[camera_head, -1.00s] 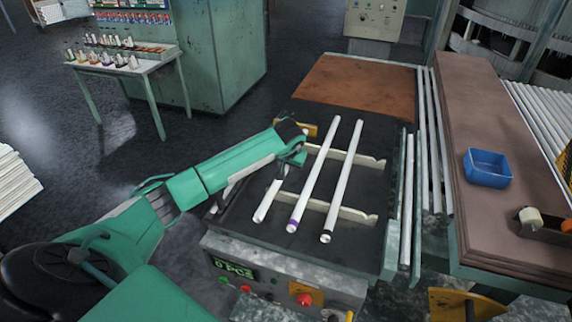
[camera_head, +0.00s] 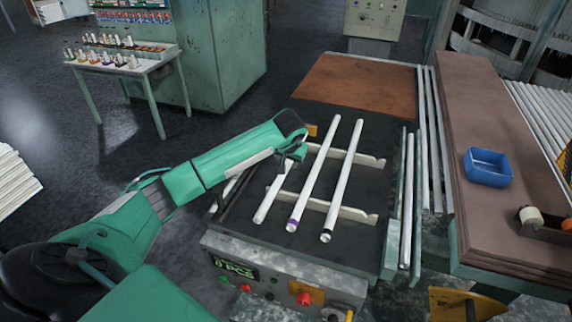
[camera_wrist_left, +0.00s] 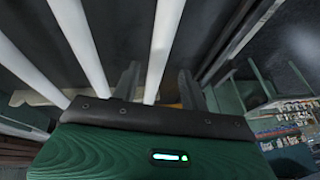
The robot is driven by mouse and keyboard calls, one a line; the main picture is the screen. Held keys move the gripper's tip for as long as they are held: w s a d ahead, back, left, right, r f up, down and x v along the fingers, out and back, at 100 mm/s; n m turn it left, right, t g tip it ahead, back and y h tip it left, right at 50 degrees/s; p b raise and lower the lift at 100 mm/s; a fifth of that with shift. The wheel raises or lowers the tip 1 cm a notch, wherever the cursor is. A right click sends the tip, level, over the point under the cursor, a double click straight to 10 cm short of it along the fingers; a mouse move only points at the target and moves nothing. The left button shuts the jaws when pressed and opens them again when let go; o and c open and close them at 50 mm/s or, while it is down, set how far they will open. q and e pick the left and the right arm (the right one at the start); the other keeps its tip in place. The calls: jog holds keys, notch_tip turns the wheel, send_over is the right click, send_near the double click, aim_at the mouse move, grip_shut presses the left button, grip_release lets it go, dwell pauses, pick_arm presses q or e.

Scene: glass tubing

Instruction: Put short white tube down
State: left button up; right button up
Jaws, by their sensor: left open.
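The short white tube (camera_head: 270,203) lies leftmost of three white tubes on the pale notched rails of the dark machine top. Its far end is partly hidden by my left gripper (camera_head: 294,160). My left gripper is open at that end. In the left wrist view the two fingers (camera_wrist_left: 160,85) stand apart, with a white tube (camera_wrist_left: 165,38) showing between them; I cannot tell whether they touch it. My right gripper is not in view.
A purple-ended tube (camera_head: 312,180) and a dark-ended tube (camera_head: 343,185) lie to the right on the same rails (camera_head: 356,213). A brown plate (camera_head: 355,85) lies behind. A blue bin (camera_head: 487,168) stands on the brown bench at right.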

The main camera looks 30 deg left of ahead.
pick_arm(q)
jog(key=b+v, duration=0.2)
jog(key=v, duration=0.7)
jog(key=shift+s+d, duration=0.15)
jog(key=shift+s, duration=0.05)
jog(key=shift+r, duration=0.1)
dwell(0.3)
